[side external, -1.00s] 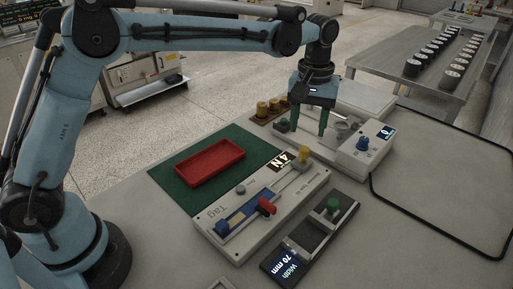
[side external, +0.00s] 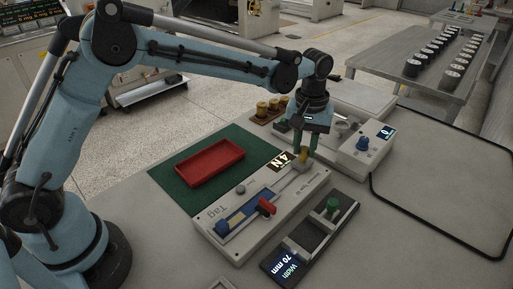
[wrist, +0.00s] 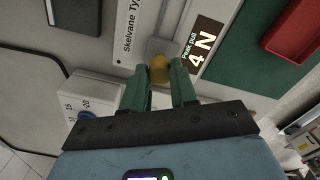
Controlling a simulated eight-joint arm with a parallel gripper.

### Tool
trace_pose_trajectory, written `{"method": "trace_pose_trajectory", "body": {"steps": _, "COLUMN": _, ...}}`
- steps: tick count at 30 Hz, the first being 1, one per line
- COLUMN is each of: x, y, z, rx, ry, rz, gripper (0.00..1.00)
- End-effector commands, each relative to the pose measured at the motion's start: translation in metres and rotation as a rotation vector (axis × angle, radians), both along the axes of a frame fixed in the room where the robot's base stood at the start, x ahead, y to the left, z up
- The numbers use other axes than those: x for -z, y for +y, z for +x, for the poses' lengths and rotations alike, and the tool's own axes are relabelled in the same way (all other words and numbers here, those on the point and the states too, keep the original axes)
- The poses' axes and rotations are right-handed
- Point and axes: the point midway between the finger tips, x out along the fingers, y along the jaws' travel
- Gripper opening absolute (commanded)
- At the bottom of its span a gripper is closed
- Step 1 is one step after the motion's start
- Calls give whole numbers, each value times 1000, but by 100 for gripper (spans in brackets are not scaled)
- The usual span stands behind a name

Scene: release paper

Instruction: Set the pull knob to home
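The yellow pull knob (side external: 303,156) stands on a grey block at the far right end of the slot in the pale tester (side external: 245,239). It also shows in the wrist view (wrist: 159,70). My gripper (side external: 305,149) points down at the knob, with its green fingers apart. In the wrist view, the fingertips of my gripper (wrist: 160,66) lie on either side of the knob, with gaps visible. I cannot tell whether either finger touches it. The "Peak pull" display (wrist: 202,45) reads 4 N.
A red tray (side external: 213,150) lies on a green mat (side external: 163,175) left of the tester. A red lever (side external: 266,206) stands near the tester's front. A width gauge (side external: 280,266) reading 70 mm sits at the front right. A blue-dial box (side external: 366,160) stands to the right.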

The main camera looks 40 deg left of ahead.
Motion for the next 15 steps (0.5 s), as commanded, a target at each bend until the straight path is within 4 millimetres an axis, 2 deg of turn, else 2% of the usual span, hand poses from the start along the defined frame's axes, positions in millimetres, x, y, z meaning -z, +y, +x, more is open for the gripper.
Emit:
{"method": "trace_pose_trajectory", "body": {"steps": 1, "x": 0, "y": 0, "z": 0, "rx": 0, "ry": 0, "rz": 0, "gripper": 14}}
{"method": "trace_pose_trajectory", "body": {"steps": 4, "x": 0, "y": 0, "z": 0, "rx": 0, "ry": 0, "rz": 1, "gripper": 0}}
{"method": "trace_pose_trajectory", "body": {"steps": 11, "x": 0, "y": 0, "z": 0, "rx": 0, "ry": 0, "rz": 1, "gripper": 0}}
{"method": "trace_pose_trajectory", "body": {"steps": 15, "x": -1, "y": 0, "z": -9, "rx": 1, "ry": 0, "rz": 1, "gripper": 0}}
